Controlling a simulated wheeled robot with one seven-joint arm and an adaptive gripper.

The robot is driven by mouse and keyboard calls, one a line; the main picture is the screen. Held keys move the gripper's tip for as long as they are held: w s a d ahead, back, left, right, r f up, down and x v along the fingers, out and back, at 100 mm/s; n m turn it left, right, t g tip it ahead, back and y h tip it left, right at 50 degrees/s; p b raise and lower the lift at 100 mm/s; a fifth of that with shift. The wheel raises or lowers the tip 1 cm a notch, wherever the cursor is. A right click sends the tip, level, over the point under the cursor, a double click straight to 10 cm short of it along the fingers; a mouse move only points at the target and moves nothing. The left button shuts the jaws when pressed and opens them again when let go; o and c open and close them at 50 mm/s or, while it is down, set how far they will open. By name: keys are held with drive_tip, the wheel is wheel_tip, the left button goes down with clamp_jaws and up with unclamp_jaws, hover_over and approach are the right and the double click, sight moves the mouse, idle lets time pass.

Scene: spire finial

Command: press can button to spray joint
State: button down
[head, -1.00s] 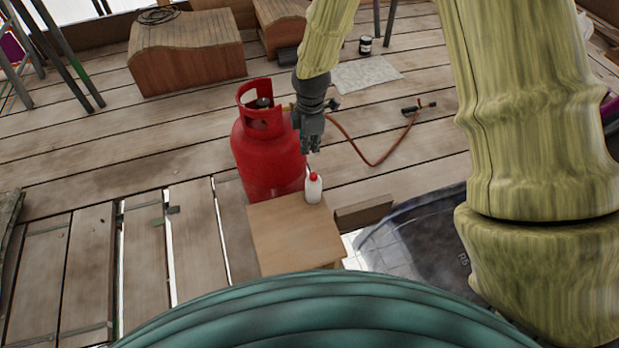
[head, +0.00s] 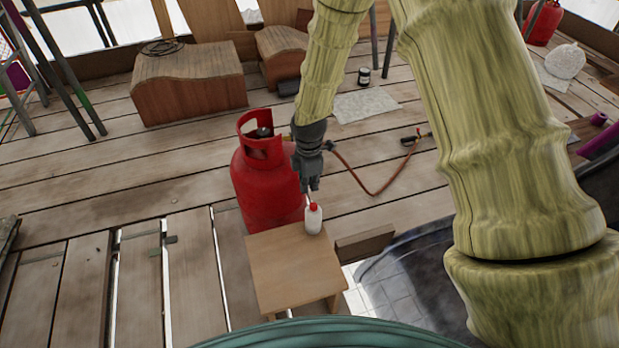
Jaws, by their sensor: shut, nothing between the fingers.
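A small white can (head: 313,221) with a red top stands upright on a wooden stool (head: 285,262), near its far right corner. My gripper (head: 312,190) is shut and points down just above the can's red top (head: 313,206). Its fingertips are at or very close to the top; I cannot tell whether they touch it. The joint that the task names cannot be made out with certainty.
A red gas cylinder (head: 262,185) stands right behind the stool, close to my gripper. A hose with a torch (head: 375,190) lies on the plank floor. A dark tub (head: 420,275) is to the right. Gaps show between planks at left.

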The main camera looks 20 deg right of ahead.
drive_tip(key=b, duration=0.1)
hover_over(309, 211)
wheel_tip(309, 211, down, 8)
drive_tip(key=shift+r, duration=0.15)
idle(0.4)
drive_tip(key=shift+f, duration=1.1)
drive_tip(key=shift+r, duration=0.1)
drive_tip(key=shift+r+p, duration=0.5)
drive_tip(key=shift+p, duration=0.25)
wheel_tip(309, 211, up, 13)
drive_tip(key=p, duration=0.3)
drive_tip(key=shift+p, duration=0.35)
drive_tip(key=shift+w+r, duration=0.1)
